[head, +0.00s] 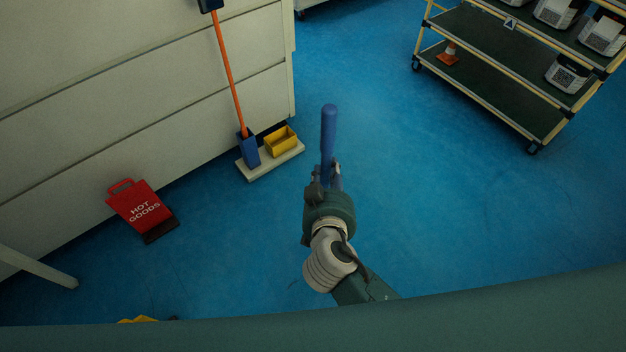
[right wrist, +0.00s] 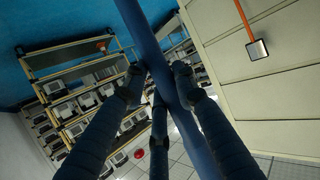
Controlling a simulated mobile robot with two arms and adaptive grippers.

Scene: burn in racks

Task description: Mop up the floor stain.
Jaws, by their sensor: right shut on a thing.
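My right gripper (head: 326,180) is at the middle of the head view, over the blue floor (head: 390,190). It is shut on a blue pole (head: 328,130), whose rounded top end stands up above the fingers. In the right wrist view the fingers (right wrist: 158,85) close around the same blue pole (right wrist: 140,30), which runs diagonally across the picture. The pole's lower end is hidden, and I see no mop head. I cannot make out a stain on the visible floor. My left gripper is not in view.
A red "HOT GOODS" sign (head: 140,207) stands by the beige cabinet (head: 130,80). A pale base (head: 270,163) holds a blue holder (head: 249,150) and yellow bin (head: 281,140). A rack (head: 490,95) stands back right. A yellow thing (head: 138,320) is partly hidden. Central floor is clear.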

